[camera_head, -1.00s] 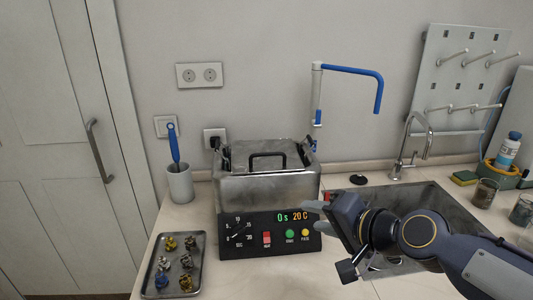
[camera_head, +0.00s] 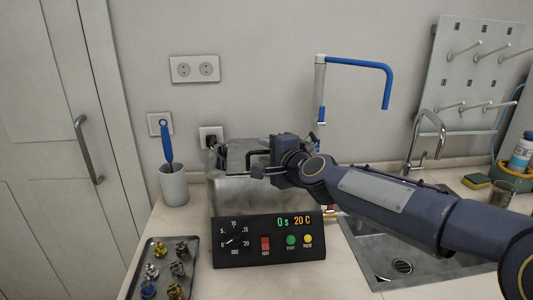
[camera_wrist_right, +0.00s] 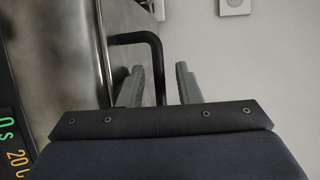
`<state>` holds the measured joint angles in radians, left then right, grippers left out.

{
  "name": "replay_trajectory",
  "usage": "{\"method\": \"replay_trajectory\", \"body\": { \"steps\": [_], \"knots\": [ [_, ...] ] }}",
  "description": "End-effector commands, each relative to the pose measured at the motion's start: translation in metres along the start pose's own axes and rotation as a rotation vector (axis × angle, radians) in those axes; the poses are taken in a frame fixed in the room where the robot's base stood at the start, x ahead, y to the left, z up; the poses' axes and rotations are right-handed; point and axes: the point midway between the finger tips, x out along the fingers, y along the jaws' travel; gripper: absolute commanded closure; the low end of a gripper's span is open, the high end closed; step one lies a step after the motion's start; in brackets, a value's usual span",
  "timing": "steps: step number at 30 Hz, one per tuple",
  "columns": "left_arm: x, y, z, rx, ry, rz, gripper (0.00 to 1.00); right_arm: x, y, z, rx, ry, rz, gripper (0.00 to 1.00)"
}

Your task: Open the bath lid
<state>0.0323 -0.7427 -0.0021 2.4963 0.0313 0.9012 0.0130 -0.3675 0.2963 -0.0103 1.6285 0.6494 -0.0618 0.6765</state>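The bath (camera_head: 228,195) is a metal box behind a black control panel (camera_head: 270,240) reading "0 s" and "20 C". Its metal lid (camera_head: 236,163) is down on top and partly hidden by my right arm. The lid's black handle (camera_head: 252,157) also shows in the right wrist view (camera_wrist_right: 157,65). My right gripper (camera_wrist_right: 162,85) is at the handle, with its two grey fingers apart. One side of the handle shows between the fingers in the wrist view, with a gap to the right finger; contact with the left finger is unclear. My left gripper is out of view.
A tray of small metal pieces (camera_head: 151,262) lies front left, and a grey cup with a blue-handled tool (camera_head: 173,185) stands left of the bath. A sink (camera_head: 360,255) and tap (camera_head: 425,140) are on the right. A blue-and-white pipe arm (camera_head: 355,64) rises behind.

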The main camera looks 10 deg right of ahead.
Motion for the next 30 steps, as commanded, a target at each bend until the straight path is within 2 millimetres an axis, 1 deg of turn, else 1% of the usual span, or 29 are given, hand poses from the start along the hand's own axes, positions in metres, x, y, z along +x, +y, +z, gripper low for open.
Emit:
{"method": "replay_trajectory", "body": {
  "steps": [8,15,25,30],
  "knots": [
    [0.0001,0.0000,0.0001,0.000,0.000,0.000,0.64,0.0019,0.0002,0.0000,-0.001,0.000,0.000,0.69],
    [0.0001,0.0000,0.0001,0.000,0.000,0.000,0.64,0.0017,0.0002,-0.0001,-0.001,0.000,0.001,1.00],
    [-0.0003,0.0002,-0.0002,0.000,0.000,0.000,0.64,0.0016,0.0000,-0.0001,-0.001,0.000,0.001,1.00],
    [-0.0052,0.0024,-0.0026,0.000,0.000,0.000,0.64,0.0015,-0.0047,-0.0002,-0.001,0.000,0.001,1.00]
  ]
}}
